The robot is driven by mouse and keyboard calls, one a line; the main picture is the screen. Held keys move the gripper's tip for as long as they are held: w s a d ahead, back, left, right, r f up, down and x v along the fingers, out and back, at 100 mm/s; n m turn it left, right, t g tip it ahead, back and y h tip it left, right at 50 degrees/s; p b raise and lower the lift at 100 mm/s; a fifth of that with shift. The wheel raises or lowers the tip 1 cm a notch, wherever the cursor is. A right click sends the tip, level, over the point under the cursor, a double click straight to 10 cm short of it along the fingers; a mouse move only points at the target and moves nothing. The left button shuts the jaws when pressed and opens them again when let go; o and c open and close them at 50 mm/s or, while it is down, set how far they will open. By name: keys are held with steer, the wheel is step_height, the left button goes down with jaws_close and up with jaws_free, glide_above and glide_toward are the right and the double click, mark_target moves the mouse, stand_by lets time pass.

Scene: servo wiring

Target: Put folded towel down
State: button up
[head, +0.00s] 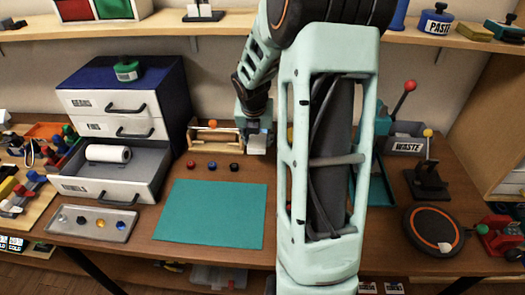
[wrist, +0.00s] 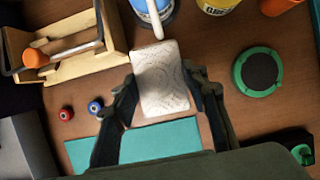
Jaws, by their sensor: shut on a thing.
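The folded towel (wrist: 160,85) is a white, patterned rectangle between the two dark fingers of my gripper (wrist: 159,80) in the wrist view. My gripper is shut on it from its left and right sides. In the head view my gripper (head: 256,118) reaches down at the back of the table, and the towel's pale side (head: 258,145) shows just below it. It is just right of the wooden caddy and beyond the teal mat. Whether the towel touches the table top I cannot tell.
A wooden caddy (wrist: 75,62) with an orange-handled tool stands left of the towel. A blue container (wrist: 150,12) and a yellow one (wrist: 218,5) stand behind. A green-rimmed disc (wrist: 258,72) lies right. The teal mat (head: 210,213) is bare. A drawer (head: 112,172) stands open.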

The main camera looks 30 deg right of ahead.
glide_above(263, 158)
step_height(263, 158, down, 6)
steer(key=shift+a+r, duration=0.15)
steer(key=shift+r, duration=0.1)
steer(key=shift+f+b, duration=0.35)
steer(key=shift+f, duration=1.1)
steer(key=shift+f, duration=0.2)
steer(key=o, duration=0.9)
steer(key=shift+o, duration=0.2)
